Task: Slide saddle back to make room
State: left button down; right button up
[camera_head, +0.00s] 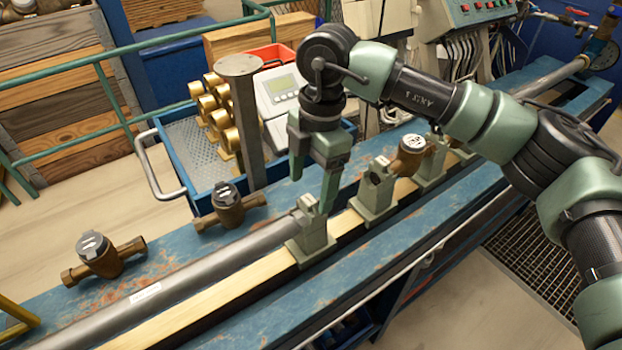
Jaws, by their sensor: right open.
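A grey-green saddle (311,240) stands on the bench rail at the end of the long grey pipe (190,285). My right gripper (313,183) points down just above this saddle, with its fingers apart. One fingertip is close to the saddle's top; I cannot tell whether it touches. A second saddle (375,197) stands to the right with a gap between the two. Another saddle (430,170) stands farther along the rail, by a bronze meter (411,155). My left gripper is not in view.
Two loose bronze meters (100,255) and (232,205) sit on the blue bench behind the pipe. A blue cart (185,160) with a grey post (245,125) and brass fittings stands behind the bench. A wooden strip (225,300) runs along the rail.

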aim_at(307, 212)
jog(key=f, duration=0.2)
jog(key=f+p, duration=0.1)
jog(key=f, duration=0.1)
jog(key=f+p, duration=0.1)
jog(key=f, duration=0.1)
jog(key=shift+s+a+f, duration=0.2)
jog(key=shift+a, duration=0.1)
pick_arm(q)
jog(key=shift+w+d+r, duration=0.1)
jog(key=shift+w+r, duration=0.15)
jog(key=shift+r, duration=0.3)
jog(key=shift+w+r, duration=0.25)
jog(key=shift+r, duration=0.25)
pick_arm(e)
jog(key=shift+a+f, duration=0.1)
jog(key=shift+f, duration=0.6)
grip_shut()
